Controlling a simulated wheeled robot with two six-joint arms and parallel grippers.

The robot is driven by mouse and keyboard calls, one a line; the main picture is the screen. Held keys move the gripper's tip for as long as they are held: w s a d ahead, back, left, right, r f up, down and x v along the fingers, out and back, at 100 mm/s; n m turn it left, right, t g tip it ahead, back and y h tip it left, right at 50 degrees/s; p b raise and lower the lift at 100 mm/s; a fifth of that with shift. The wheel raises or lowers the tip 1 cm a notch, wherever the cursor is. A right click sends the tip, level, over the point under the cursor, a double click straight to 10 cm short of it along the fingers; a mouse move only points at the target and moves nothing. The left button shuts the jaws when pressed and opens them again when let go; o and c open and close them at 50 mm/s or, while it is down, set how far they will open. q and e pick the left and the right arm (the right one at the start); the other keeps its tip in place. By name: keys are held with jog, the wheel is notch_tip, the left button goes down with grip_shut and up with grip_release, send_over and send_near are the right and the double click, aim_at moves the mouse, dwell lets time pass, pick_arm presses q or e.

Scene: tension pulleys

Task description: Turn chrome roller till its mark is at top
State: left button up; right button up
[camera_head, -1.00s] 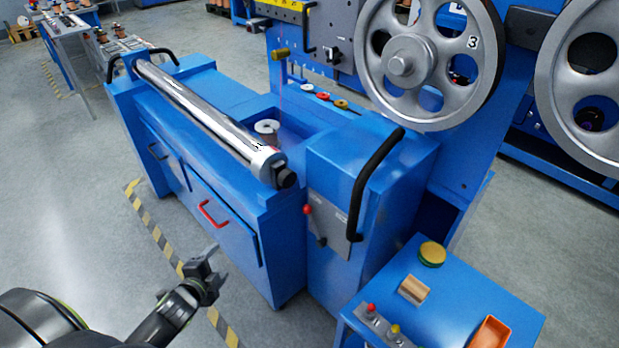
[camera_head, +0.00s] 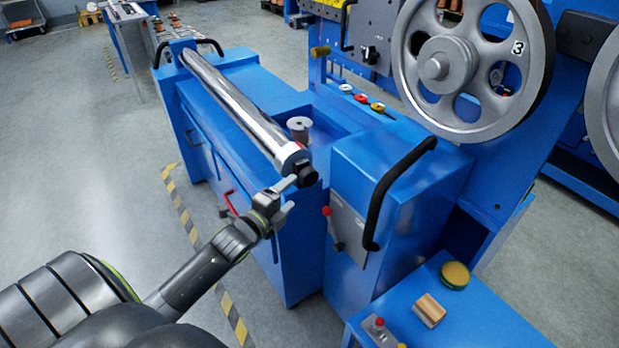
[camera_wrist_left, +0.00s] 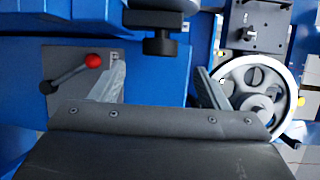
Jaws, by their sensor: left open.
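The chrome roller (camera_head: 235,108) lies along the top front edge of the blue machine, running from back left to front right. Its near end has a pale collar and a black knob (camera_head: 307,174). A small red spot shows on the collar, at its right side. My left gripper (camera_head: 289,196) is open and empty, just below and left of the black knob, apart from it as far as I can tell. In the left wrist view the black knob (camera_wrist_left: 160,44) hangs at the top, beyond the open fingers (camera_wrist_left: 160,85). My right gripper is not in view.
A red-knobbed lever (camera_head: 327,212) sits on the machine front, right of the gripper. A black curved handle (camera_head: 392,195) and a large spoked wheel (camera_head: 441,67) stand further right. A blue side table (camera_head: 490,318) holds small items. Open floor lies at left.

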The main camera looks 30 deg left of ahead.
aim_at(309, 177)
pick_arm(q)
jog(key=w, duration=0.6)
jog(key=w+f, duration=0.1)
jog(key=w, duration=0.1)
jog(key=shift+w+b, duration=0.4)
jog(key=shift+w, duration=0.55)
